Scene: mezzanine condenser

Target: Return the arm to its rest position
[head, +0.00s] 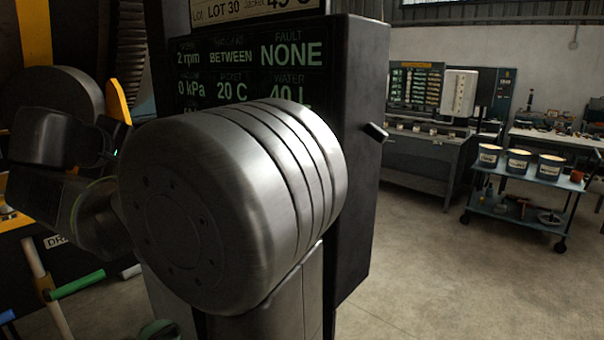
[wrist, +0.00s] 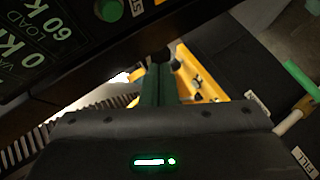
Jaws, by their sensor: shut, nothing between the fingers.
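My arm fills the middle and left of the head view, with a large metal joint close to the camera and darker links reaching left. My gripper (wrist: 159,75) shows in the wrist view, its narrow dark fingers together with nothing held. They point toward yellow parts (wrist: 205,85) of the machine. In the head view I cannot make out the fingers. A dark control panel (head: 375,75) stands behind my arm, reading BETWEEN and fault NONE. Part of a display (wrist: 40,45) also shows at the upper left of the wrist view.
A green-handled lever (wrist: 302,78) is at the right of the wrist view; a green handle (head: 77,284) shows lower left in the head view. A blue cart (head: 520,213) with three buckets and a workbench (head: 425,158) stand at the right. Open floor (head: 440,290) lies right of the panel.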

